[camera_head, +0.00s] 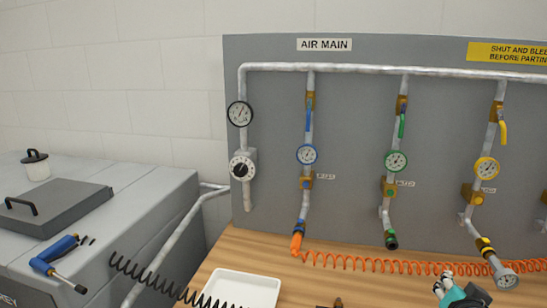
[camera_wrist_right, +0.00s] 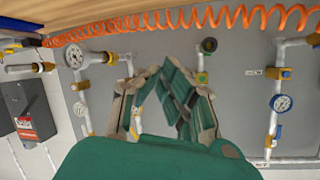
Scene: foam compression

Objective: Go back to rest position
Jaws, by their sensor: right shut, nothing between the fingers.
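My right gripper (camera_head: 446,281) shows at the lower right edge of the head view, in front of the grey panel and above the wooden bench (camera_head: 235,247). In the right wrist view its two fingers (camera_wrist_right: 160,70) lean together at the tips, shut with nothing between them. The green gripper body fills the bottom of that view. My left gripper is in neither view.
The grey panel (camera_head: 350,120) carries pipes, gauges and coloured valves. An orange coiled hose (camera_head: 380,265) runs along the bench near my right gripper. A white tray (camera_head: 240,287), a black coiled hose (camera_head: 160,283) and a blue tool (camera_head: 55,255) are at left.

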